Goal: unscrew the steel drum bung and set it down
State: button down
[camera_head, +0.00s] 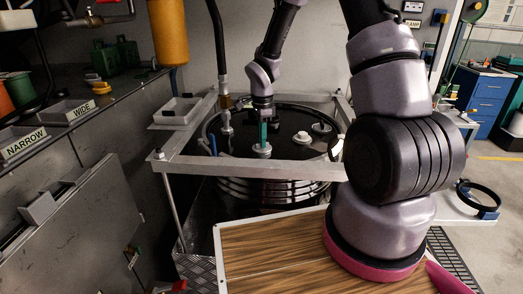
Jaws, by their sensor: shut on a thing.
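The drum (240,188) stands inside a metal frame, with a dark round lid and ribbed sides. My gripper (263,144) points down over the lid and is shut on a small pale grey bung (262,151). The fingers hide part of the bung, and I cannot tell whether it sits in its hole or is slightly raised.
A frame bar (250,170) crosses in front. A small grey tray (180,111) is at the frame's left corner. Bins labelled WIDE (80,110) and NARROW (22,145) line the left shelf.

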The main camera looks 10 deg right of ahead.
jog(key=n, duration=0.3)
jog(key=shift+n, duration=0.8)
jog(key=n, duration=0.3)
jog(key=shift+n, duration=0.8)
